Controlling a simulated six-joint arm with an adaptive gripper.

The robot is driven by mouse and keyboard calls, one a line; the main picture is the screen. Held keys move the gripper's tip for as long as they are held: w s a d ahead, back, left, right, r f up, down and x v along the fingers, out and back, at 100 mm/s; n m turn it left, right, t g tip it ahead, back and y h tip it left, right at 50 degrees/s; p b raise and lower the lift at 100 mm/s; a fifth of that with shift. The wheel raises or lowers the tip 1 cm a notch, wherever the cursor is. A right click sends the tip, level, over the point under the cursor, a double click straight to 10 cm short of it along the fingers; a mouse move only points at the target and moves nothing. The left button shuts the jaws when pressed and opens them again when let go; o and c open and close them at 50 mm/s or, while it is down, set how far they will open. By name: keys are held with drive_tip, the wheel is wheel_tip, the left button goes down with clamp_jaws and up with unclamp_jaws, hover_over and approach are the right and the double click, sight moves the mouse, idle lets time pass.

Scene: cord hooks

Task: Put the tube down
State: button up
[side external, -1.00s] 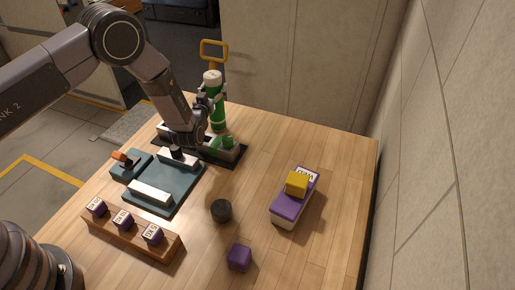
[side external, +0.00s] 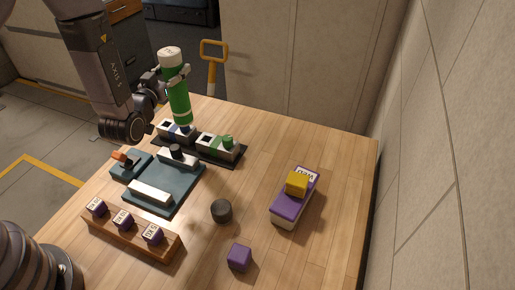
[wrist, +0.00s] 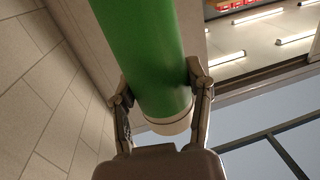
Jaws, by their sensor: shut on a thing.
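The rack carries pale blocks with dark openings, and a short green piece (side external: 227,141) sits on the right block.
A grey-blue tray (side external: 185,188) with white and dark parts lies in front of the rack. A wooden stand (side external: 133,236) holds purple cubes. A black cylinder (side external: 221,211), purple cube (side external: 239,257) and purple-white box (side external: 290,211) with a yellow block (side external: 297,183) stand right. The table's right side is largely clear.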

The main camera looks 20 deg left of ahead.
drive_tip(key=s+d+m+h, duration=0.3)
drive_tip(key=d+m+h, duration=0.35)
drive_tip(key=d, duration=0.65)
drive_tip(key=w+d+f+n+h, duration=0.1)
drive_tip(key=w+d+f, duration=0.5)
drive_tip(key=w+f, duration=0.6)
drive_tip(key=shift+w+d+f+g+h, duration=0.15)
drive_tip(key=shift+w+f+g+h, duration=0.15)
drive_tip(key=shift+h, duration=0.15)
drive_tip(key=shift+f, duration=0.1)
drive_tip(key=o, duration=1.2)
